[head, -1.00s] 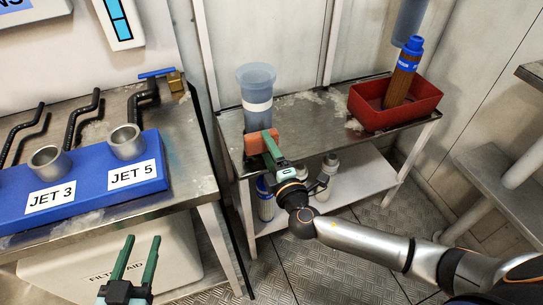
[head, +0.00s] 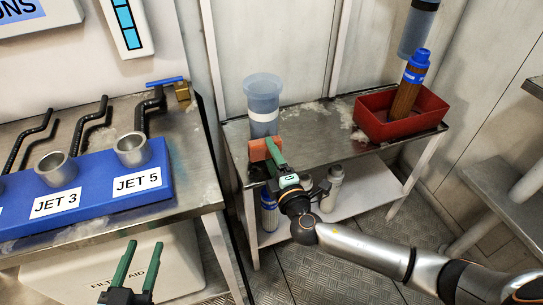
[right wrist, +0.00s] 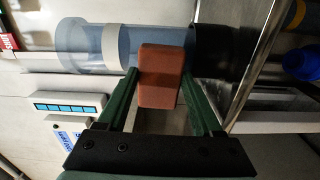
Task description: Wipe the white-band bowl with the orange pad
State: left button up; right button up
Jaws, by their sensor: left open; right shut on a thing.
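The white-band bowl (head: 263,92) is a tall translucent blue cylinder standing upright on the metal bench, with a white band round its middle. It lies sideways in the right wrist view (right wrist: 75,45), with a black part at its lower end. My right gripper (head: 272,150) is shut on the orange pad (head: 258,151), held at the bowl's lower part, below the band. In the right wrist view the pad (right wrist: 160,78) sits between green fingers and overlaps the bowl; whether they touch is unclear. My left gripper (head: 137,262) is open and empty, low in the head view.
A red tray (head: 440,112) on the same bench holds a brown blue-capped cartridge (head: 405,95). A blue block (head: 95,198) with metal cups sits on the left bench. Bottles (head: 330,185) stand on the lower shelf. The bench between bowl and tray is clear apart from whitish residue.

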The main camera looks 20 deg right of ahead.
jog(key=shift+w, duration=0.9)
jog(key=shift+d+b, duration=0.7)
jog(key=shift+d, duration=1.3)
jog(key=shift+a, duration=2.05)
jog(key=shift+s+r+p, duration=0.15)
jog(key=shift+r+p, duration=0.5)
jog(key=shift+r, duration=0.1)
jog(key=shift+d+f, duration=0.1)
jog(key=shift+d, duration=0.2)
jog(key=shift+a+b, duration=0.35)
jog(key=shift+b, duration=0.05)
